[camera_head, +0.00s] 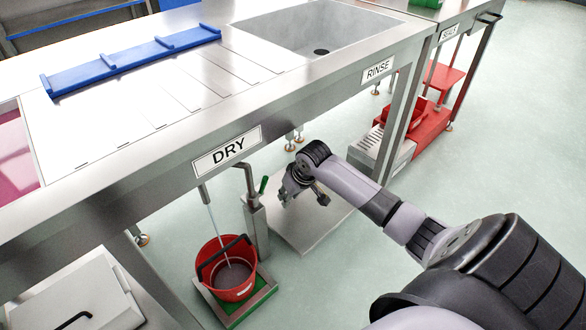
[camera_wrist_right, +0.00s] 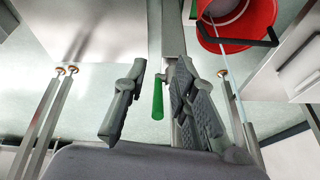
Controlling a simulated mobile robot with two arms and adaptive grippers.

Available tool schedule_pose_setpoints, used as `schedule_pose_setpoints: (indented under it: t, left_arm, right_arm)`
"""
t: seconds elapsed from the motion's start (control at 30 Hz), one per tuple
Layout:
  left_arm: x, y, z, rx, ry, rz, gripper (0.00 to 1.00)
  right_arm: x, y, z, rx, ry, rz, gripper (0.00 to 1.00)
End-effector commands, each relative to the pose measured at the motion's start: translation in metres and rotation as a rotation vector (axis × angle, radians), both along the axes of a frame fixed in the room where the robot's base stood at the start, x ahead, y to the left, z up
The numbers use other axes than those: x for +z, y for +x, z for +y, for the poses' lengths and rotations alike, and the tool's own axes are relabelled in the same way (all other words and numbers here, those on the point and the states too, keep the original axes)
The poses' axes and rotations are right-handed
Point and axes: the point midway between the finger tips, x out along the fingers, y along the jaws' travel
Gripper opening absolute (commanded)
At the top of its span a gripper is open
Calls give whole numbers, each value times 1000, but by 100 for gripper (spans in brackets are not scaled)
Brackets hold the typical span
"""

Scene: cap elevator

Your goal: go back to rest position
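My right gripper (camera_head: 298,190) is in front of the steel table's DRY side, below the table edge. In the right wrist view its fingers (camera_wrist_right: 160,72) stand apart, with a gap between them. A green handle (camera_head: 263,185) on a steel post is just left of the gripper in the head view. In the right wrist view the green handle (camera_wrist_right: 158,100) shows in the gap between the fingers; I see no finger touching it. My left gripper is not in view.
A red bucket (camera_head: 228,285) stands on a green-edged platform below the DRY sign (camera_head: 227,151). The sink (camera_head: 318,30) and a blue rail (camera_head: 130,62) are on the table top. A red stand (camera_head: 432,122) is at the right. Open floor (camera_head: 520,130) lies at the far right.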

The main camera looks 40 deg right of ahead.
Motion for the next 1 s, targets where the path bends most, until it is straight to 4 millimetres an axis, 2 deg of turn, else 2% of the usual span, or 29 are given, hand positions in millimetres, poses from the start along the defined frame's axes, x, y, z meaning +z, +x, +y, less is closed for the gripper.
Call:
schedule_pose_setpoints:
  t: [0.2,0.77,0.87,0.97,1.0]
  left_arm:
    - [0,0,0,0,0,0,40]
    - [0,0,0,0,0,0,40]
    - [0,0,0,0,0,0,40]
    - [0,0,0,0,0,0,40]
    - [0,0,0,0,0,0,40]
  right_arm:
    - [0,-12,-1,1,-1,0,25]
    - [-1,-13,1,4,0,1,25]
    - [-10,-24,16,34,-4,11,25]
    - [-28,-54,52,108,-15,32,25]
    - [-35,-72,71,144,-19,39,25]
